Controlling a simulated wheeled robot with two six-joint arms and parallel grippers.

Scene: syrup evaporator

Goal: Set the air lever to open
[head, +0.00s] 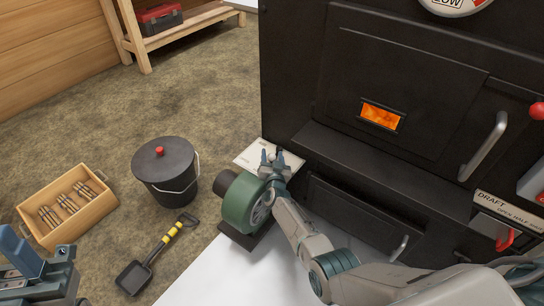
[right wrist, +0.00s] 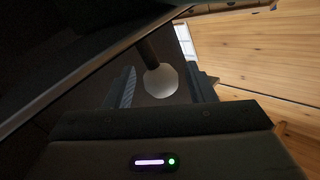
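My right gripper (head: 271,156) is above the green blower (head: 240,200), beside the black evaporator front. In the right wrist view its two fingers (right wrist: 165,88) stand apart. A dark rod with a pale round end (right wrist: 160,82) shows between or beyond them; I cannot tell whether they touch it, or whether it is the air lever. A pale label plate (head: 246,159) lies just behind the gripper, its text unreadable. My left gripper (head: 42,256) is at the bottom left, partly cut off, away from the evaporator; its opening is unclear.
The evaporator has a firebox door handle (head: 485,145) and a red draft handle (head: 505,239) at right. A lidded black bucket (head: 165,175), a shovel (head: 150,260) and a wooden crate (head: 85,222) stand on the floor at left.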

